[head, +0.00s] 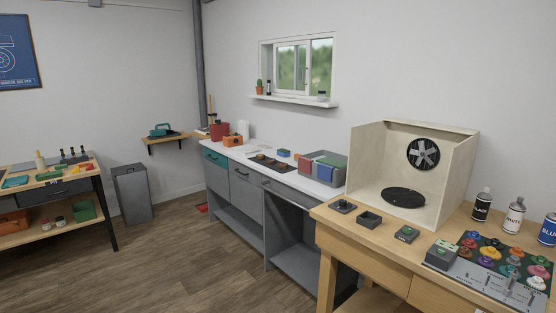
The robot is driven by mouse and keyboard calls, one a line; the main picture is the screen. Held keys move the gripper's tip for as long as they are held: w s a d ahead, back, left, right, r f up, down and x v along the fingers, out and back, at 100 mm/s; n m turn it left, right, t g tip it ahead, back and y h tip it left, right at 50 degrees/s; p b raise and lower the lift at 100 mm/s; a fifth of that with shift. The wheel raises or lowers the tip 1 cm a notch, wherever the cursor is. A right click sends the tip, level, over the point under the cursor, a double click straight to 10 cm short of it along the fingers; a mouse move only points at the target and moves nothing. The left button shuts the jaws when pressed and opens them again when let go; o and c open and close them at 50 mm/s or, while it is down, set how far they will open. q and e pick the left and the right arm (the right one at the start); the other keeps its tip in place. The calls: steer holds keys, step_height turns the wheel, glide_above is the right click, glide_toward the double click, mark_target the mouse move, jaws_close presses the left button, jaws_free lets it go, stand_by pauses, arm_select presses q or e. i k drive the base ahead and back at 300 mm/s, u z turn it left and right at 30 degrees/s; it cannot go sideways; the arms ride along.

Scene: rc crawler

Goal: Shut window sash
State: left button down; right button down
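The window (305,65) is set in the back wall, right of the grey pipe. It has a white frame and shows green foliage outside. The sash (292,67) is a white-framed pane in the left part of the opening, with an upright bar near the middle. I cannot tell from here how far the sash stands open. Neither of my grippers is in view.
The window sill (300,99) holds a small cactus and small bottles. Below it runs a grey workbench (290,183) with boxes on top. A wooden bench (390,252) with a spray booth (440,180) stands at right. Wood floor (160,265) is open at left.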

mark_target(308, 43)
steer(key=u, duration=0.6)
steer(key=i, duration=1.85)
steer(key=u, duration=0.35)
steer(key=i, duration=2)
steer(key=z, duration=1.5)
steer(key=i, duration=1.3)
steer(key=z, duration=0.75)
